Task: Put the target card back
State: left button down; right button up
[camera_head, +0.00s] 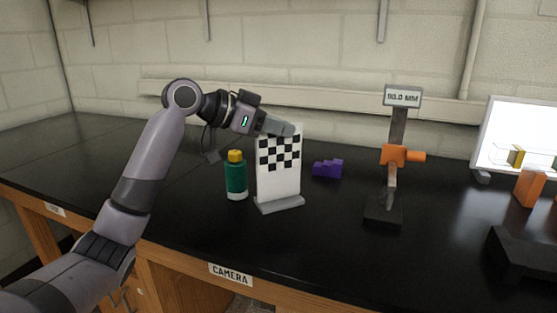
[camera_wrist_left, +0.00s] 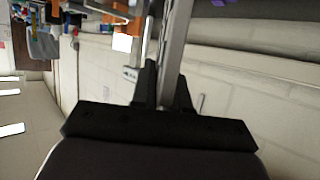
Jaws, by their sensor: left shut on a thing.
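The target card (camera_head: 280,177) is a white panel with a black checker pattern near its top. It stands upright on a grey foot (camera_head: 280,204) on the black bench. My left gripper (camera_head: 286,129) is at the card's top edge and is shut on it. In the left wrist view, the left gripper's dark fingers (camera_wrist_left: 164,88) close around a thin grey strip (camera_wrist_left: 176,35), which appears to be the card seen edge-on. The fingers partly hide the card's top edge. My right gripper is not in view.
A green bottle (camera_head: 236,178) with a yellow cap stands close to the card's left. A purple stepped block (camera_head: 327,168) lies to its right. Farther right are a post with an orange clamp (camera_head: 396,155), a bright panel (camera_head: 512,130) and orange blocks (camera_head: 529,188). The bench's left side is clear.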

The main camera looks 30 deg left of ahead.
pick_arm(q)
jog(key=shift+f, duration=3.2)
jog(key=c, duration=1.1)
grip_release()
jog(key=b, duration=0.2)
send_near(300, 161)
jog(key=shift+a+v, duration=0.25)
jog(key=shift+v, duration=3.3)
jog(key=shift+w, duration=0.1)
